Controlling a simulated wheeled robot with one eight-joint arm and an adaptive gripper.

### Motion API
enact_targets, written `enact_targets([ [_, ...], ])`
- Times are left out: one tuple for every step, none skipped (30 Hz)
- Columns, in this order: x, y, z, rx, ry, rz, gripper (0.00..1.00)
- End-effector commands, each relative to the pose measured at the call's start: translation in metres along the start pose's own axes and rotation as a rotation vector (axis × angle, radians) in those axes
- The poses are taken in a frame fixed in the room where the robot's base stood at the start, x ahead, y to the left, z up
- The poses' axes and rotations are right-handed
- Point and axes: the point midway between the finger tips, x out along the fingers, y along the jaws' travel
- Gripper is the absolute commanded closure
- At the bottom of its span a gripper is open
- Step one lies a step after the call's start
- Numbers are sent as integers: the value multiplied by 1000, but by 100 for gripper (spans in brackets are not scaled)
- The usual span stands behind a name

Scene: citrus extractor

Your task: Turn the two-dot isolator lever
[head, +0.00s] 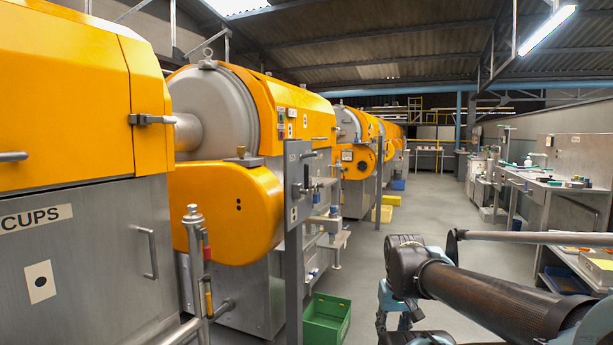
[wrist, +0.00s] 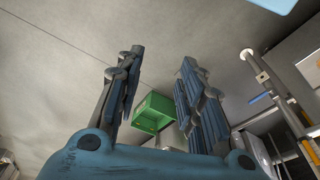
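I cannot tell which part is the two-dot isolator lever; the panel is seen almost edge-on. My gripper (wrist: 161,56) is open and empty in the wrist view, its two blue-grey fingers spread above the floor. It touches nothing visible. In the head view my arm is at the lower right, well apart from the post.
A green crate (head: 326,320) lies on the floor by the post; it also shows in the wrist view (wrist: 153,113). A metal rail post (head: 195,260) stands at front left, by a CUPS cabinet with a one-dot plate (head: 39,282). A workbench (head: 545,186) lines the right. The middle aisle (head: 425,205) is clear.

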Motion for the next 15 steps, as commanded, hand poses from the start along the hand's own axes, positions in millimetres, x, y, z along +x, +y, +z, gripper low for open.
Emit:
enact_targets([
  [0,0,0,0,0,0,65],
  [0,0,0,0,0,0,65],
  [0,0,0,0,0,0,65],
  [0,0,0,0,0,0,65],
  [0,0,0,0,0,0,65],
  [0,0,0,0,0,0,65],
  [0,0,0,0,0,0,65],
  [0,0,0,0,0,0,65],
  [0,0,0,0,0,0,65],
  [0,0,0,0,0,0,65],
  [0,0,0,0,0,0,65],
  [-4,-1,4,4,6,-2,65],
  [-6,-1,6,9,9,-6,65],
  [-8,-3,6,18,9,-12,65],
  [-11,-5,3,37,7,-25,65],
])
